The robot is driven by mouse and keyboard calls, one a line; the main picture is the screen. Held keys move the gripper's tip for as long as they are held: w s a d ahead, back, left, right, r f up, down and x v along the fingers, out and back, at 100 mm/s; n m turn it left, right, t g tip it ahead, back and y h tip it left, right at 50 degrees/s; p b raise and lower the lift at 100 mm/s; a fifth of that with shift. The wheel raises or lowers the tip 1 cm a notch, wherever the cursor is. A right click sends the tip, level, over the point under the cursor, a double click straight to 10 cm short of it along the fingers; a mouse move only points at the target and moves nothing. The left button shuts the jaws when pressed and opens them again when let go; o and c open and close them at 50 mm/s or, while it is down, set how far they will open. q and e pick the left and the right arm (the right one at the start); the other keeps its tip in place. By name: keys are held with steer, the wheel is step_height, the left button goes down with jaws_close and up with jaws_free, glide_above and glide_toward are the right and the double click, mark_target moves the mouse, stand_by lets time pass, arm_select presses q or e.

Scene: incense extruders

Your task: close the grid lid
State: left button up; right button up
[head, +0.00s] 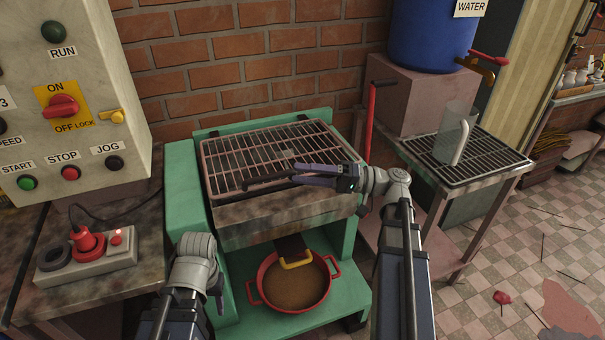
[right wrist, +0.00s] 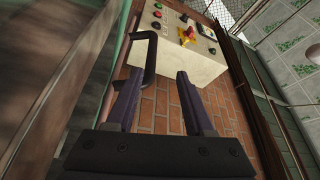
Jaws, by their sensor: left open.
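The metal grid lid (head: 262,140) lies about flat over the top of the green machine (head: 183,175); I cannot tell if it is fully seated. A black bar handle (head: 262,183) shows near its front edge. My right gripper (head: 292,174) is over the front of the grid, pointing left, with its fingers apart. In the right wrist view the black handle (right wrist: 150,60) stands just beyond the left finger, and nothing is between the fingers (right wrist: 160,82). My left gripper (head: 219,298) is low at the machine's front left, mostly hidden by its own wrist.
A red pan (head: 332,290) with brown content sits on the machine's lower shelf under a yellow-edged outlet (head: 295,263). A control box (head: 75,100) stands at the left. A red lever (head: 371,125), a blue water barrel (head: 430,35) and a drain-grid table (head: 500,160) are at the right.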

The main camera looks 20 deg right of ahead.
steer(key=shift+d, duration=0.1)
arm_select(q)
steer(key=shift+f+b, duration=0.8)
steer(key=shift+b, duration=0.05)
arm_select(e)
steer(key=v, duration=0.8)
steer(key=shift+d+f, duration=0.35)
steer(key=shift+s, duration=0.1)
